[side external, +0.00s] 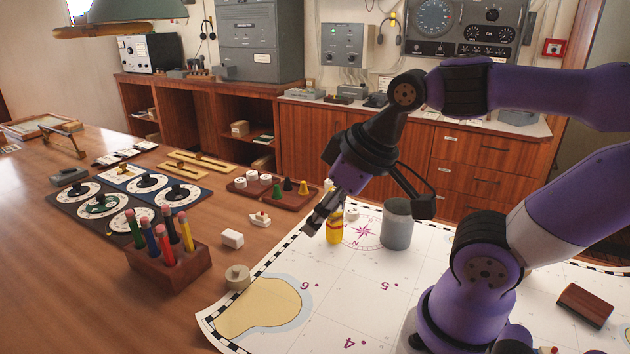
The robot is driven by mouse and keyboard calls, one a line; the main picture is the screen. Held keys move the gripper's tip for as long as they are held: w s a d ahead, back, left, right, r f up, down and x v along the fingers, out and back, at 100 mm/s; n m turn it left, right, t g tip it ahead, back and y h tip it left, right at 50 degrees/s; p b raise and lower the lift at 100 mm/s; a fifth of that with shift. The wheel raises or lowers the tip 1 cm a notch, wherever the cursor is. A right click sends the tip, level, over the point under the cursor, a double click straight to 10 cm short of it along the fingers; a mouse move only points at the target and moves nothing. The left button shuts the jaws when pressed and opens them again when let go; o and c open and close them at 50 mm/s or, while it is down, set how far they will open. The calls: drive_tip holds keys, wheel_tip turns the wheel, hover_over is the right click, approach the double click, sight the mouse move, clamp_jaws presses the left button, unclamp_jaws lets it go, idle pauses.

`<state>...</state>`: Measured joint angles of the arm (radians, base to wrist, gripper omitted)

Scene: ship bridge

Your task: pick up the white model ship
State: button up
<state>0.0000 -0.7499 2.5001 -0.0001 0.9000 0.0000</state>
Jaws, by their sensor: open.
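The small white model ship (260,219) sits upright on the wooden table, just left of the chart's checkered edge. My gripper (318,222) is open and points down to the left, to the right of the ship and apart from it. One finger hides part of the other, and the gap between them is hard to see. Nothing shows held in it.
A yellow bottle (335,228) stands close to my gripper, with a grey cylinder (397,226) to its right. A white block (232,239), a round beige object (237,277) and a pencil holder (170,270) lie nearer. A peg tray (272,192) is behind the ship.

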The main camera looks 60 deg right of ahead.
drive_tip(key=g, duration=0.1)
hover_over(259, 217)
drive_tip(key=s+d, duration=0.1)
drive_tip(key=s, duration=0.1)
wheel_tip(259, 217, down, 11)
drive_tip(key=shift+f, duration=0.2)
drive_tip(key=x, duration=0.5)
drive_tip(key=shift+a+f, duration=0.1)
drive_tip(key=shift+f, duration=0.35)
drive_tip(key=shift+s, duration=0.1)
drive_tip(key=c, duration=1)
